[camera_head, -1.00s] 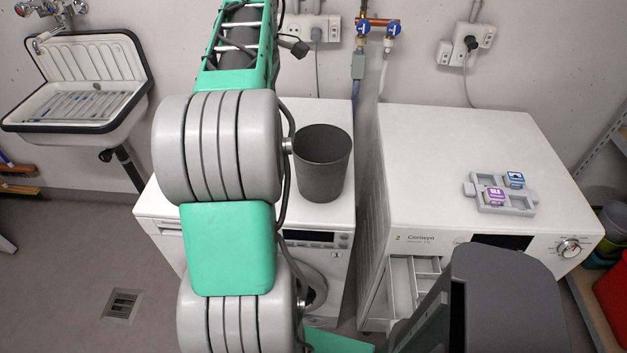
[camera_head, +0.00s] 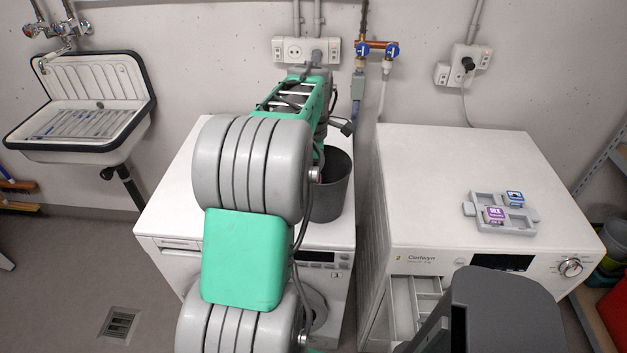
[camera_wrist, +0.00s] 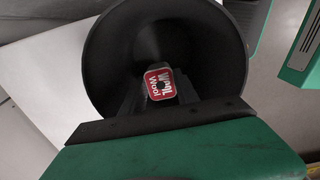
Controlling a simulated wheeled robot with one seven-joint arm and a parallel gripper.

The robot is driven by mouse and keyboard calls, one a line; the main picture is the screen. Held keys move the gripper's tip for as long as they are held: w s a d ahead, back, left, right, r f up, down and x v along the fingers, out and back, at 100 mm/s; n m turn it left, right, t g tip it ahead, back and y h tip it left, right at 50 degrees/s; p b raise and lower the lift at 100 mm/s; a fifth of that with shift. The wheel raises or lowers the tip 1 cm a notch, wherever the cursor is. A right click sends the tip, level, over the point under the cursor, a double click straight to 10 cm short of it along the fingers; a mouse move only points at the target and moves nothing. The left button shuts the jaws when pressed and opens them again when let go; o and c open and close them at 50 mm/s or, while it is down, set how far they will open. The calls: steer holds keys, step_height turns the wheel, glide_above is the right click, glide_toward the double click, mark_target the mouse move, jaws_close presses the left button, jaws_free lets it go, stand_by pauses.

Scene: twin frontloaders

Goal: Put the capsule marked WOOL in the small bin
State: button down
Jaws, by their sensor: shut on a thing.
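The capsule marked WOOL (camera_wrist: 159,84) shows a red and white label in the wrist view. My gripper (camera_wrist: 158,95) is shut on it and holds it over the mouth of the small bin. The small bin (camera_head: 335,190) is a dark grey, round, open-topped bin on top of the left washing machine, partly hidden by my arm in the head view. In the wrist view the bin's inner wall (camera_wrist: 110,50) surrounds the capsule from behind. I cannot tell how deep the capsule is relative to the rim. My gripper is hidden behind my arm in the head view.
The right washing machine (camera_head: 450,160) carries a grey tray (camera_head: 515,222) with a purple capsule (camera_head: 494,215) and a blue capsule (camera_head: 513,198). Its detergent drawer (camera_head: 415,305) is pulled out. The left machine (camera_head: 180,215) has bare top around the bin. A sink (camera_head: 80,105) hangs at left.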

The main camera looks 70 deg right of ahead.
steer(key=shift+f, duration=1.05)
steer(key=shift+f, duration=0.1)
steer(key=shift+f, duration=0.55)
steer(key=c, duration=1.2)
jaws_free()
steer(key=shift+a, duration=0.1)
